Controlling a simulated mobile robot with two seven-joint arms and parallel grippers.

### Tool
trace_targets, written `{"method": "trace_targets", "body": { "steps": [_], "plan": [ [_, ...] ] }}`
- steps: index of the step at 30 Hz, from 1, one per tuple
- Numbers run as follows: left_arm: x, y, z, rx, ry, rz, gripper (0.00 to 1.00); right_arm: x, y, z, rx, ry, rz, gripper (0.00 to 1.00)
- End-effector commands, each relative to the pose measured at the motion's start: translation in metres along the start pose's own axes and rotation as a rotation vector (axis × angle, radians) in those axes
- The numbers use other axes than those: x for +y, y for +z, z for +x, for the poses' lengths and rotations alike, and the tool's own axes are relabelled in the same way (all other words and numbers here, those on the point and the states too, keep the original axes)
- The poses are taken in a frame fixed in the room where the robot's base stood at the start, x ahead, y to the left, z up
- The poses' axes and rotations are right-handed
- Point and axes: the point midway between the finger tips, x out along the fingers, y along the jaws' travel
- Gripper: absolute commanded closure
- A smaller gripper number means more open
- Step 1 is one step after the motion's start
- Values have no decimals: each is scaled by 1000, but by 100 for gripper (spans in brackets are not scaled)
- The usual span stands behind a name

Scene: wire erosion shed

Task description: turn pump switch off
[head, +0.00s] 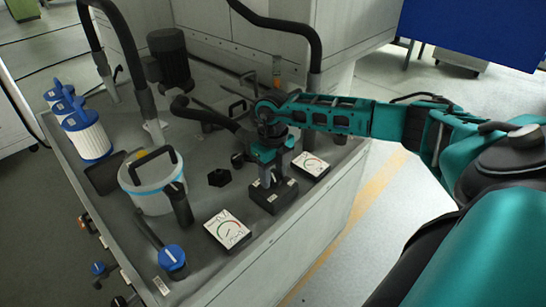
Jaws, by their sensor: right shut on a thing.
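The pump switch (263,200) is a black box with small pale labels on the grey machine top, between two white gauges. My right gripper (271,180) reaches down onto it from above, its arm coming in from the right. Its grey fingers are shut at the top of the box, on the switch. The fingers hide the switch's moving part, so its position cannot be told. My left gripper is out of view.
Two dial gauges (228,231) (311,165) flank the switch. A blue-topped valve (172,258), a white bucket with a black handle (147,200), filter cartridges (88,140) and a black motor (171,62) also stand on the machine top (205,275). Black hoses rise behind.

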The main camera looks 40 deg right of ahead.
Motion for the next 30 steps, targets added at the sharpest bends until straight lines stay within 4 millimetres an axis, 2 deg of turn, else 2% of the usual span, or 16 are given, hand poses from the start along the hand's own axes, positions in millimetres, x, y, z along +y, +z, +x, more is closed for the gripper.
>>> {"method": "trace_targets", "body": {
  "steps": [4, 5, 12, 22, 26, 30],
  "plan": [
    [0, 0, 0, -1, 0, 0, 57, 0, 1, 0, -2, 1, 3, 84],
    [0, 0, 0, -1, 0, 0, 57, 0, 1, 0, -2, 1, 3, 52],
    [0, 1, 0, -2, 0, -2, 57, 0, 0, 0, -1, 1, 2, 29],
    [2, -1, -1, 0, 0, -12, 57, 0, 1, -6, -2, 0, 1, 28],
    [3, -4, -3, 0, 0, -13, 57, -1, 1, -25, -5, -1, 1, 28],
    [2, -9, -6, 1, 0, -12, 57, -1, 1, -57, -6, 0, 1, 28]
  ]
}}
